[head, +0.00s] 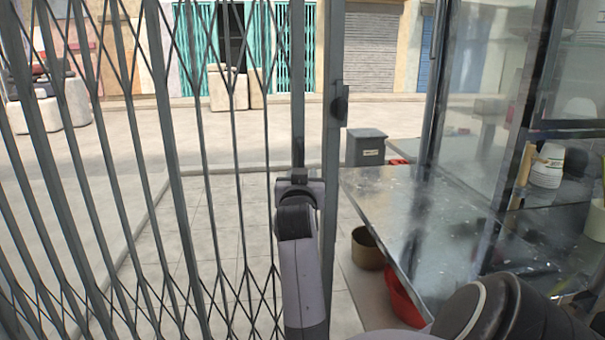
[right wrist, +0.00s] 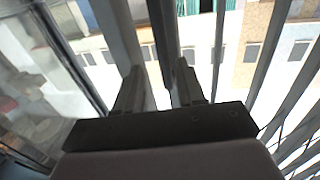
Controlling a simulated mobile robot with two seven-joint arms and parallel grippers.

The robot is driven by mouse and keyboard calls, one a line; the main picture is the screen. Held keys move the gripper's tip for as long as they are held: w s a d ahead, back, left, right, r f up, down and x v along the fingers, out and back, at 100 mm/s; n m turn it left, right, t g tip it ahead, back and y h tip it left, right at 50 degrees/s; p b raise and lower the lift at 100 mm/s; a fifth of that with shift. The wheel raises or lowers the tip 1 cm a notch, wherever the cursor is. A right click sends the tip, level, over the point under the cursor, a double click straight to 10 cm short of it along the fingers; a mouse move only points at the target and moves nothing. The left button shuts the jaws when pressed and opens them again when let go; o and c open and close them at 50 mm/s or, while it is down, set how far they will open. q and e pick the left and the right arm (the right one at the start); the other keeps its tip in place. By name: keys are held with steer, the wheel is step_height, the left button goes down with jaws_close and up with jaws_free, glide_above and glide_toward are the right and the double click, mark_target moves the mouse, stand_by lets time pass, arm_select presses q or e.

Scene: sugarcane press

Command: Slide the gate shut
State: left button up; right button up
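The grey folding lattice gate (head: 185,215) spans the left half of the head view, its upright bars linked by thin crossed strips. To its right stands a thicker grey upright (head: 333,150) with a small dark plate (head: 340,103). My right gripper (head: 299,176) is at the gate's right-hand part, just left of that upright. In the right wrist view, my right gripper's fingers (right wrist: 158,78) are apart, with a dark upright bar (right wrist: 163,35) between them, nearer the right finger. A gap shows beside the left finger. Contact with the bar is unclear. My left gripper is not in view.
A metal counter (head: 395,215) and glass cabinet (head: 480,100) stand at the right. Below the counter are a brown pot (head: 367,248) and a red basin (head: 402,300). A grey box (head: 366,147) stands beyond. Floor between upright and counter is narrow.

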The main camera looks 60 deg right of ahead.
steer(key=shift+s+a, duration=0.3)
steer(key=shift+a, duration=0.25)
